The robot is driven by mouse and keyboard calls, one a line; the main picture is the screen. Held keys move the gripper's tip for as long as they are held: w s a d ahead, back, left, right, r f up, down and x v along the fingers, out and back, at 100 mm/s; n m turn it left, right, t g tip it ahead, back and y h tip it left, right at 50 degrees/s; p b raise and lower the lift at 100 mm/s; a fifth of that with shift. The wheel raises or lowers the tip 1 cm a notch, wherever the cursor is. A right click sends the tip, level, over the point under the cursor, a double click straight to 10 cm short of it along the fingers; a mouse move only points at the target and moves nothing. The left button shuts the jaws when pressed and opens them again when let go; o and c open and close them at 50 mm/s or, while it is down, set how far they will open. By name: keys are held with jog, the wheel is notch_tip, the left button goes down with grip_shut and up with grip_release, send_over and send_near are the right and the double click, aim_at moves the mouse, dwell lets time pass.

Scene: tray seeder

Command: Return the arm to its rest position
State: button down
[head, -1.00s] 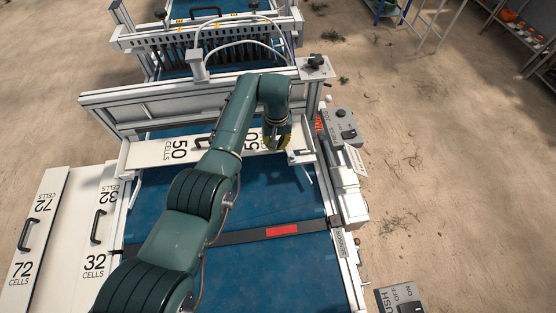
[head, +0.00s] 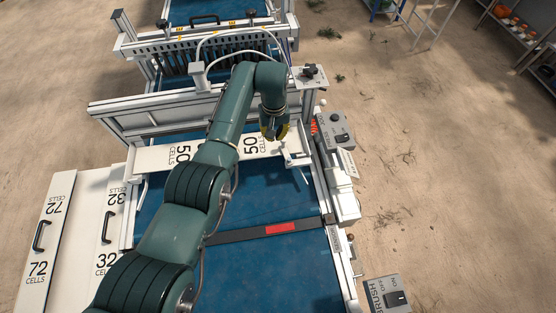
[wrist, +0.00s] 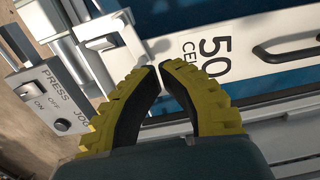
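My gripper (head: 275,131) is in the head view at the end of my green arm, near the right end of the white 50-cell plate (head: 221,150). In the wrist view, my gripper (wrist: 157,68) shows two ribbed yellow fingers with black inner pads. Whether this counts as open or shut is unclear. The 50-cell plate (wrist: 238,62) with its black handle lies beyond the right finger. In the head view my arm reaches from the bottom and covers the plate's middle.
White 72-cell (head: 45,215) and 32-cell (head: 97,225) plates lie at left. A control box (head: 336,131) stands beside my gripper, marked PRESS JOG in the wrist view (wrist: 45,100). A brush switch box (head: 391,294) is at lower right.

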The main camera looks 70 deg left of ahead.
dwell(0.3)
jog(key=w+d+f+m, duration=0.2)
jog(key=w+d, duration=0.5)
jog(key=d, duration=0.2)
jog(key=w+d+f+m, duration=0.1)
jog(key=w+d+m, duration=0.2)
jog(key=w+d, duration=0.45)
jog(key=w+d+r+m+t+y, duration=0.1)
jog(key=w+d+r+m+t, duration=0.35)
jog(key=d, duration=0.65)
jog(key=w+d+r+m+t+y, duration=0.1)
jog(key=w+d+r+t, duration=0.2)
jog(key=w+d+r, duration=0.55)
jog(key=s+d+r+m+t+h, duration=0.1)
jog(key=s+d+r+t, duration=0.3)
jog(key=d+r, duration=0.35)
jog(key=s+d+r+m+t+h, duration=0.1)
jog(key=s+d+r+m+t, duration=0.15)
jog(key=d+r, duration=0.45)
jog(key=s+d+r+m+t, duration=0.1)
jog(key=s+r+t, duration=0.3)
jog(key=s+r, duration=0.45)
jog(key=s+r+t, duration=0.4)
jog(key=s+r, duration=0.1)
jog(key=r, duration=0.6)
notch_tip(320, 180, up, 22)
jog(key=m+p, duration=0.1)
jog(key=p, duration=2)
jog(key=shift+f, duration=0.15)
jog(key=shift+w, duration=0.1)
